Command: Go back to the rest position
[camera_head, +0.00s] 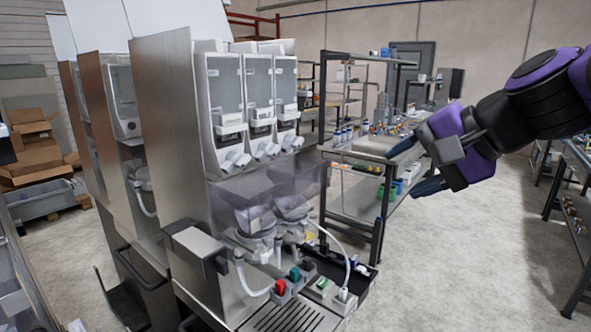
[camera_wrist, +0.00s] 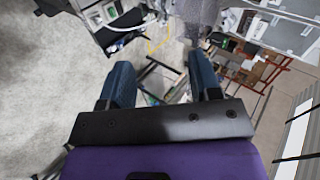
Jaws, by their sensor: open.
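My gripper (camera_head: 408,168) is on the right in the head view, raised in the air at the end of my purple and black arm. Its two blue fingers are apart, with nothing between them. In the wrist view the open fingers of my gripper (camera_wrist: 160,85) point away from the camera over the room. The dispenser machine (camera_head: 165,130) stands left of my gripper, apart from it. It has several grey dispensers (camera_head: 259,95) in a row, with white spouts below them.
A shelf table (camera_head: 350,155) with bottles and small parts stands behind my gripper. Another bench (camera_head: 578,160) is at the right edge. Cardboard boxes (camera_head: 35,150) are at the far left. The floor (camera_head: 470,270) below my gripper is clear.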

